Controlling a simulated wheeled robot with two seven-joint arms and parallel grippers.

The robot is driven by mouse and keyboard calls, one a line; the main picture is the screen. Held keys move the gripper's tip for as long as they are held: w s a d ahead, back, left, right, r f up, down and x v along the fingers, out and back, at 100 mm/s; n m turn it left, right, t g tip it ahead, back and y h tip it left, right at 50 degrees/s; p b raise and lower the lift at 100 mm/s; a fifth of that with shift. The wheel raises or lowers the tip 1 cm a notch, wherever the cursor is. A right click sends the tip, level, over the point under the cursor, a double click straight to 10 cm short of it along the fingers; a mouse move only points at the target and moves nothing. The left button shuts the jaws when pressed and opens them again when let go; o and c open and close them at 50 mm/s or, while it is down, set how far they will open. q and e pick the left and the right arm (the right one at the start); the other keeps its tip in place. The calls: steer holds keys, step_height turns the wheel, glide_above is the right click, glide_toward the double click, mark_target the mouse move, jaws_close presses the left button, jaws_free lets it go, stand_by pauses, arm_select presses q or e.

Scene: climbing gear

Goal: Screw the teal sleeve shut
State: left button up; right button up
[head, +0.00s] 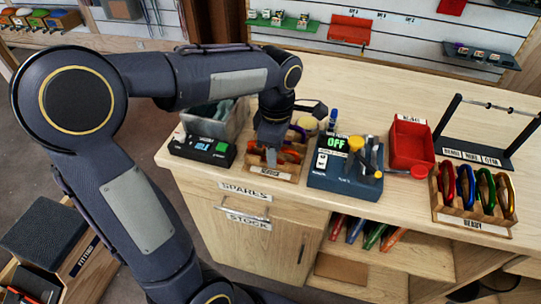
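My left arm comes in from the left and reaches over the bench. My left gripper (271,148) points down at a small wooden rack (263,174) that holds orange-red carabiners (292,154). The gripper hides part of the rack, and I cannot tell whether its fingers are open or closed on something. I cannot make out a teal sleeve on any carabiner. A second wooden rack (473,218) at the right holds red, blue, green and orange carabiners upright. My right gripper is not in view.
A dark device (203,149) and a grey bin (236,131) stand left of the rack. A blue box (343,182) with upright tools and an "OFF" sign stands close on its right. Beyond are a red bin (410,140) and a black bar stand (478,158).

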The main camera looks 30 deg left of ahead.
arm_select(q)
steer(key=shift+s+d, duration=0.2)
steer(key=shift+s, duration=0.5)
stand_by(0.5)
steer(key=shift+r, duration=0.15)
steer(key=shift+r+p, duration=0.6)
steer(key=shift+p, duration=0.05)
steer(key=shift+w+a, duration=0.2)
steer(key=shift+w, duration=0.5)
step_height(320, 180, up, 10)
steer(key=p, duration=0.9)
